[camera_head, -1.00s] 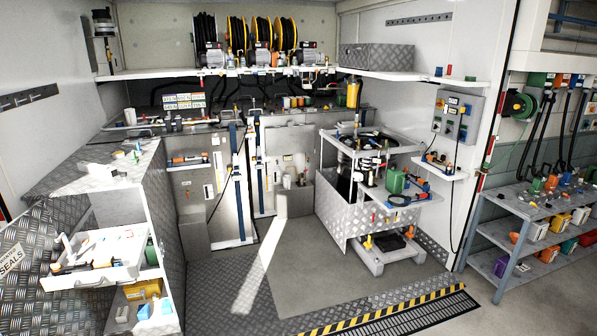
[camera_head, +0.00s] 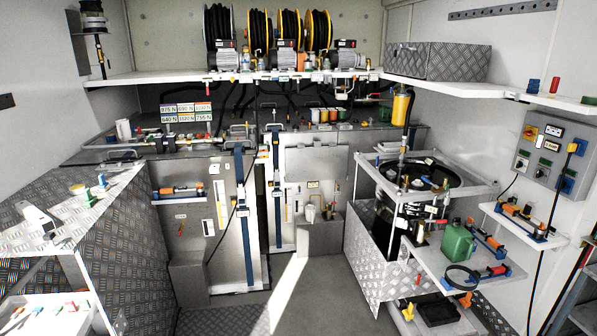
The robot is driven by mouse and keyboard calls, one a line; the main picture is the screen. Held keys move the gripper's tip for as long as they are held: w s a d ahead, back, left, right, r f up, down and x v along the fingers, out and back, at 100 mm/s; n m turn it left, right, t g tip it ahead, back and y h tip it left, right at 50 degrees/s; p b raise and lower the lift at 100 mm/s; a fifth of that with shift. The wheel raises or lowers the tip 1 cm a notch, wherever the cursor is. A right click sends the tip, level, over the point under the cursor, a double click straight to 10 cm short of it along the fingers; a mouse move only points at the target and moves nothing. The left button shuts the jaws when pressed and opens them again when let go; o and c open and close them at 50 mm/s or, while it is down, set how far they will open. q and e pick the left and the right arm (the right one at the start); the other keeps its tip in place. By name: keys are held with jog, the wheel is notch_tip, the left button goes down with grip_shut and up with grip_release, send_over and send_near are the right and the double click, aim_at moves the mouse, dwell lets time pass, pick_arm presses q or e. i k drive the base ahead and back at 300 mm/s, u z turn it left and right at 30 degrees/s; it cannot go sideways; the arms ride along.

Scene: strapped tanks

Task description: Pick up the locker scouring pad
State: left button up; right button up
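I cannot pick out a scouring pad for certain in the head view. A tread-plate locker (camera_head: 125,250) stands at the left. On its top are a white device (camera_head: 38,221), a yellow-rimmed round piece (camera_head: 77,188) and small green and blue pieces. A white pull-out tray (camera_head: 88,318) with small coloured items shows at the bottom left, cut off by the picture edge. The locker's lower shelves are mostly out of view. Neither of my grippers is in view.
A tread-plate bin (camera_head: 378,255) with a frame, a drum and a green canister (camera_head: 457,243) stands at the right. A white high shelf (camera_head: 150,76) carries hose reels and pumps. A control box (camera_head: 550,152) hangs on the right wall. Clear floor (camera_head: 318,292) lies in the middle.

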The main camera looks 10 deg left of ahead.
aim_at(91, 200)
jog(key=u, duration=0.45)
jog(key=i, duration=1.7)
jog(key=u, duration=2)
jog(key=i, duration=1.4)
jog(key=u, duration=0.75)
